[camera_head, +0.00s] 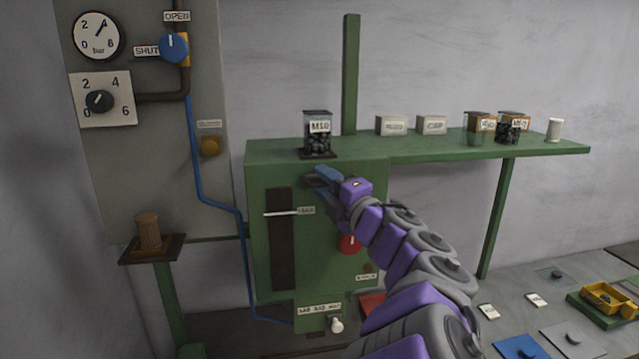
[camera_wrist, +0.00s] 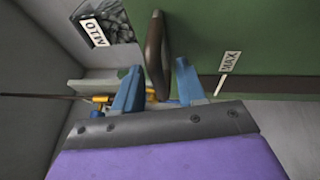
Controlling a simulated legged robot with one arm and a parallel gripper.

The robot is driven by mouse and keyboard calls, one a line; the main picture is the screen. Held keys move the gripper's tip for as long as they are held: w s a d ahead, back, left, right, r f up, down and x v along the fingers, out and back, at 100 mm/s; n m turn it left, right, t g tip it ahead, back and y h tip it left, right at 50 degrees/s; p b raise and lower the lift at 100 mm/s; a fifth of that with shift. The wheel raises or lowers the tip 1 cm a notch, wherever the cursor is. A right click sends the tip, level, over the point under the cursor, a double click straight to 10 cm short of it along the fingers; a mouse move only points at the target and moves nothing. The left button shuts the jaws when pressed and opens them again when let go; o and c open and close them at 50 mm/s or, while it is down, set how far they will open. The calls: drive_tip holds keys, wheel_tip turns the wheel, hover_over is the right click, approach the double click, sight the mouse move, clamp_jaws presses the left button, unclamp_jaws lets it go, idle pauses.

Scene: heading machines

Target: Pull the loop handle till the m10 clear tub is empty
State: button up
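The m10 clear tub (camera_head: 318,143) stands on top of the green machine, labelled M10, with dark pieces inside. It also shows in the wrist view (camera_wrist: 112,20), with dark pieces and its label upside down. A dark loop handle (camera_wrist: 156,48) sticks out from the green machine face in the wrist view. My gripper (camera_wrist: 158,82) is at the handle, with its two blue fingers apart and the handle's end between them. Gaps show on both sides, so it is not clamped. In the head view my gripper (camera_head: 318,178) is in front of the machine below the tub and mostly hides the handle.
The green machine (camera_head: 265,225) has a dark vertical slot with a pale pointer and a red knob (camera_head: 350,244). A gauge panel (camera_head: 150,200) with a blue valve stands left.

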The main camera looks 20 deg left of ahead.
drive_tip(key=shift+d, duration=0.2)
drive_tip(key=shift+c, duration=1.4)
drive_tip(key=shift+a, duration=0.1)
clamp_jaws()
